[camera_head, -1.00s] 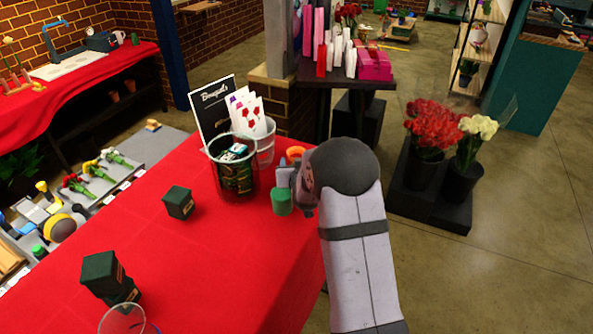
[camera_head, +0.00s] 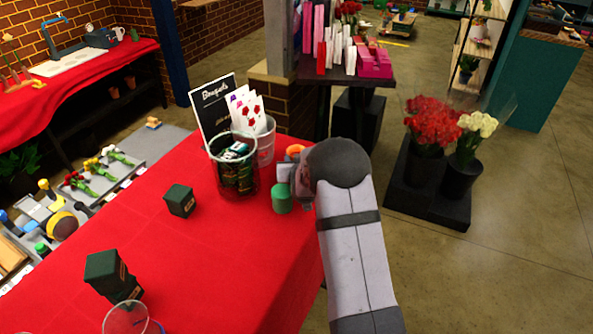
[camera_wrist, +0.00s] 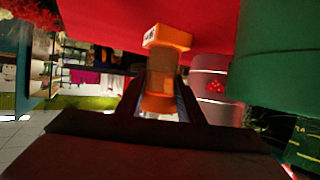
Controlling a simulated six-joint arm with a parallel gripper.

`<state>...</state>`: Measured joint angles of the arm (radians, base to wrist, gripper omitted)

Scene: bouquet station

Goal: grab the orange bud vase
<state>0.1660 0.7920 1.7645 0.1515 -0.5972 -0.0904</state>
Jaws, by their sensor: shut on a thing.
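The orange bud vase (camera_wrist: 165,62) shows in the wrist view between the two fingers of my gripper (camera_wrist: 160,100), which is shut on it. Its wider orange end is at the top of that picture, against the red cloth. In the head view only a bit of the orange vase (camera_head: 294,149) shows, at the right edge of the red table, beside my gripper (camera_head: 284,173). My arm hides most of the vase there. I cannot tell whether the vase still touches the table.
A green cylinder (camera_head: 282,199) stands close in front of my gripper. Dark green boxes (camera_head: 179,201) sit farther left.

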